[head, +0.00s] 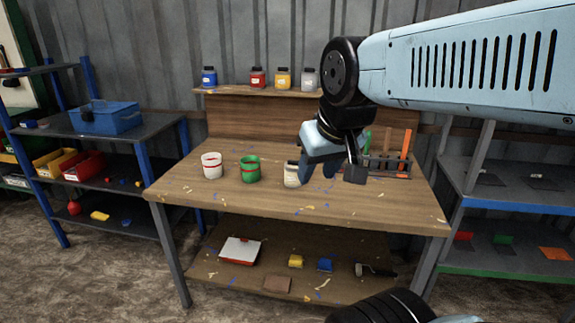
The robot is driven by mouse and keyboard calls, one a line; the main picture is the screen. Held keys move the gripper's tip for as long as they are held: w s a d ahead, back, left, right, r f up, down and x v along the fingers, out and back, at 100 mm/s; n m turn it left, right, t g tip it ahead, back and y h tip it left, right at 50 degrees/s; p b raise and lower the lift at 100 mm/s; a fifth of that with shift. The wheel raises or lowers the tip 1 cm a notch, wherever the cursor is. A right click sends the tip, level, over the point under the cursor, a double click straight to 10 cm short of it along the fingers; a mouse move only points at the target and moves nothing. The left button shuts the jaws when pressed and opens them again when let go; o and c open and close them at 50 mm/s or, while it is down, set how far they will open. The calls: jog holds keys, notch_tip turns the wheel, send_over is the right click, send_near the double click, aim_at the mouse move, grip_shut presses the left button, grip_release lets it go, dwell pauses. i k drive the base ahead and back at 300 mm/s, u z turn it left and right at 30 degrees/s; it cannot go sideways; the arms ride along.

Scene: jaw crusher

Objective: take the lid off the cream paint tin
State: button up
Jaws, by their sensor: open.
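My gripper (317,177) points down just to the right of the tin in the picture. Its fingers are apart and nothing shows between them. The gripper partly overlaps the tin's right side, so I cannot tell whether they touch.
A white pot (212,166) and a green pot (249,170) stand left of the tin. A rack (385,163) with upright tools is behind my gripper. Several jars line the back shelf (240,91). The front of the bench top is clear apart from paint flecks.

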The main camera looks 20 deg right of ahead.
aim_at(291, 164)
jog(key=z, duration=0.05)
jog(key=i, duration=0.9)
jog(key=u, duration=0.1)
